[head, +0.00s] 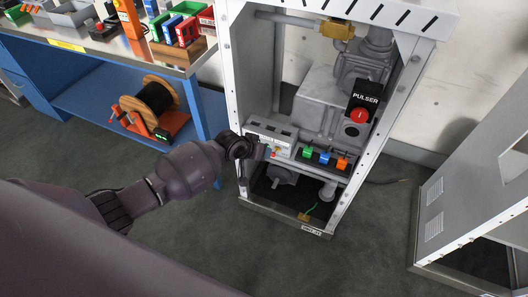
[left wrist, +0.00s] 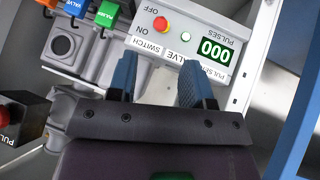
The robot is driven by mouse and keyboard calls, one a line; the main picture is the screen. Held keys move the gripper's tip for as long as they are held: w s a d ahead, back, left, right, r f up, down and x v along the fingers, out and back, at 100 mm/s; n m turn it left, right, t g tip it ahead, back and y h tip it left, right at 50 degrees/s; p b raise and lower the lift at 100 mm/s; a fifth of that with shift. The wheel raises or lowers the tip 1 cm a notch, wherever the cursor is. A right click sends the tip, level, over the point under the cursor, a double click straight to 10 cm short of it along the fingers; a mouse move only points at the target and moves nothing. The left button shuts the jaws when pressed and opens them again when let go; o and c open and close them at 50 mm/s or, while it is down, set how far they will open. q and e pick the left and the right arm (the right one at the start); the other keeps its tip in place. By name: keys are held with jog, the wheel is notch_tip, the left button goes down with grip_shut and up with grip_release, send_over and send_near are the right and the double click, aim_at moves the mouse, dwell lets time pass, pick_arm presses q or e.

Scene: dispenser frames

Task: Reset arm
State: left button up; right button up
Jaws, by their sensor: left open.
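My left arm reaches in from the left in the head view, and its gripper (head: 262,151) is at the front of the dispenser frame (head: 398,110), beside the control box (head: 272,130). In the left wrist view the left gripper (left wrist: 158,64) is open and empty, its two blue-grey fingers apart in front of the control box (left wrist: 185,58). Whether they touch it I cannot tell. My right gripper is not in view.
A pulser (head: 364,97) with a red button is above. A blue workbench (head: 110,88) stands left, a second frame (head: 433,205) right. Open floor lies in front.

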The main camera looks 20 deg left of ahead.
pick_arm(q)
jog(key=shift+s+a+r, duration=0.15)
jog(key=shift+s+r, duration=0.15)
dwell(0.5)
notch_tip(320, 180, up, 7)
jog(key=w+d+m+t, duration=0.2)
jog(key=d+m+t, duration=0.1)
jog(key=s+r+m+t, duration=0.1)
jog(key=s+r+t, duration=0.1)
jog(key=s, duration=0.4)
jog(key=s+a+f+n+y, duration=0.1)
jog(key=s+a+f, duration=0.2)
jog(key=s, duration=1)
jog(key=s+a+f+n+g+y+p, duration=0.1)
jog(key=s+a+f+n+y, duration=0.1)
jog(key=s, duration=1.2)
jog(key=shift+s+a+f, duration=0.15)
jog(key=shift+a+f, duration=0.35)
jog(key=shift+a, duration=0.55)
